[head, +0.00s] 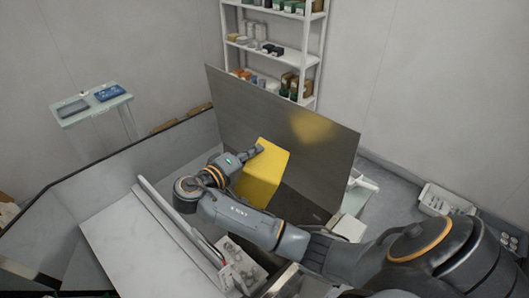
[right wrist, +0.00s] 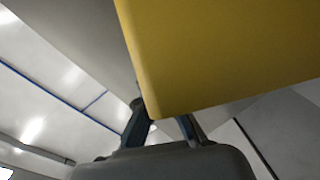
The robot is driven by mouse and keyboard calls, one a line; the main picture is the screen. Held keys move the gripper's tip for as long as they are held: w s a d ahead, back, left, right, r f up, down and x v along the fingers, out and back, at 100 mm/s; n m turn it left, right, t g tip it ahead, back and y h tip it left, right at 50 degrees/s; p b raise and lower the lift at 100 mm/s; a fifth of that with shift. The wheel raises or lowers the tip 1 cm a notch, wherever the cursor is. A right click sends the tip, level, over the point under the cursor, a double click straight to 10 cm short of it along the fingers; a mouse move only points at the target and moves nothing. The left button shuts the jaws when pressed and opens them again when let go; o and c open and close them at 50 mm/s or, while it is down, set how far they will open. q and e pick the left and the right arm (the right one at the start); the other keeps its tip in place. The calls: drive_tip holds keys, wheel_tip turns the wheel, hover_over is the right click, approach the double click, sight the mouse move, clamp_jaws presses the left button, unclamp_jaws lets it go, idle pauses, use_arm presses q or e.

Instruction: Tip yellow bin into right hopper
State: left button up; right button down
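The yellow bin (head: 264,175) is tilted in front of the tall dark grey panel in the head view, above the dark hopper area (head: 292,205). My right gripper (head: 257,150) is at the bin's upper left edge. In the right wrist view, the yellow bin (right wrist: 225,50) fills the upper right, and the fingers of my right gripper (right wrist: 163,122) sit on either side of its wall, shut on it. The bin's inside and any contents are hidden. My left gripper is not in view.
The dark grey panel (head: 335,140) stands right behind the bin. A pale worktop (head: 125,240) lies at the left. White shelves (head: 290,55) stand at the back, a small table (head: 92,104) with blue trays at the far left, and a white crate (head: 445,198) on the floor at right.

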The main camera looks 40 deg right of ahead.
drive_tip(key=w+a+f+n+h+b, duration=0.3)
drive_tip(key=w+a+n+b, duration=0.4)
drive_tip(key=w, duration=0.4)
drive_tip(key=shift+a+n+t, duration=0.15)
drive_tip(key=shift+n+t, duration=0.25)
drive_tip(key=shift+n, duration=0.2)
idle(1.1)
